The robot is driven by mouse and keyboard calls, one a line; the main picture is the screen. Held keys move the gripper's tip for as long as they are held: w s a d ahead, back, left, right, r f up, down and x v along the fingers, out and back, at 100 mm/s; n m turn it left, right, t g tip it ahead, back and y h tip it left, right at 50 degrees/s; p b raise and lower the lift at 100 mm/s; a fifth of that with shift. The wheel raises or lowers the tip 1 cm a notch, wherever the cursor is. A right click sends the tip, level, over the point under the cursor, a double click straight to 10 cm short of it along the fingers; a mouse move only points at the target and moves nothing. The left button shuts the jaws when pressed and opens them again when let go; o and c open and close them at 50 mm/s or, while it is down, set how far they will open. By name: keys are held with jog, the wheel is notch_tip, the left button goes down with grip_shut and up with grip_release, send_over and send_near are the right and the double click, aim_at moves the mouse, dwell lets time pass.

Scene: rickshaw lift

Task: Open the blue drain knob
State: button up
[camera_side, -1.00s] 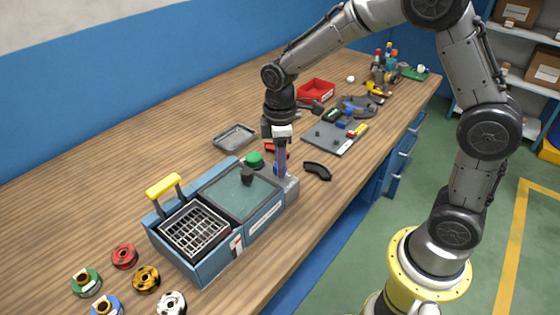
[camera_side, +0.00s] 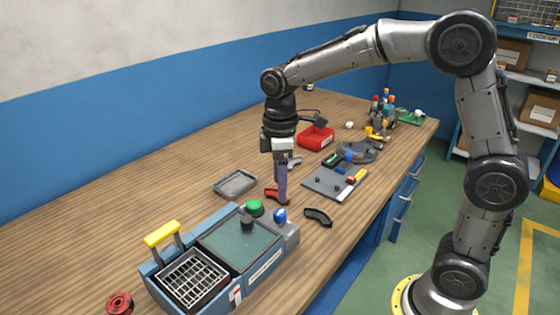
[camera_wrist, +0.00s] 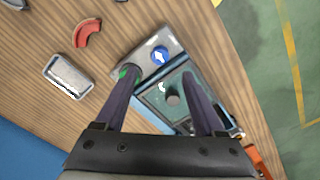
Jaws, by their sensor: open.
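The blue drain knob (camera_side: 280,215) sits on the grey end block of the blue wash unit (camera_side: 268,262). In the wrist view the blue knob (camera_wrist: 160,56) carries a white mark on its top and lies just beyond the fingertips. My gripper (camera_side: 282,200) points down, with its tips just above and behind the knob in the side view. In the wrist view my gripper (camera_wrist: 158,76) has its two purple fingers spread apart with nothing between them. A green knob (camera_side: 254,207) and a black knob (camera_side: 247,223) stand nearby; the left finger partly covers the green one.
A yellow handle (camera_side: 162,233) rises above the wire basket (camera_side: 193,278). A metal tray (camera_side: 235,183) and red curved part (camera_side: 272,193) lie behind the unit. A black curved part (camera_side: 318,216) lies right of the knob. A grey tool board (camera_side: 325,185) lies farther back.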

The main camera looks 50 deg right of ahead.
notch_tip(320, 180, up, 6)
jog(key=shift+f, duration=0.2)
jog(key=s+d+r+m+t, duration=0.1)
jog(key=s+r+t, duration=0.15)
jog(key=s, duration=0.35)
jog(key=s+d+r+m+t, duration=0.1)
jog(key=s+r, duration=0.3)
jog(key=s, duration=0.2)
jog(key=s+f+m+t, duration=0.2)
jog(key=s+f+m, duration=0.5)
jog(key=s, duration=0.2)
jog(key=shift+s+d, duration=0.15)
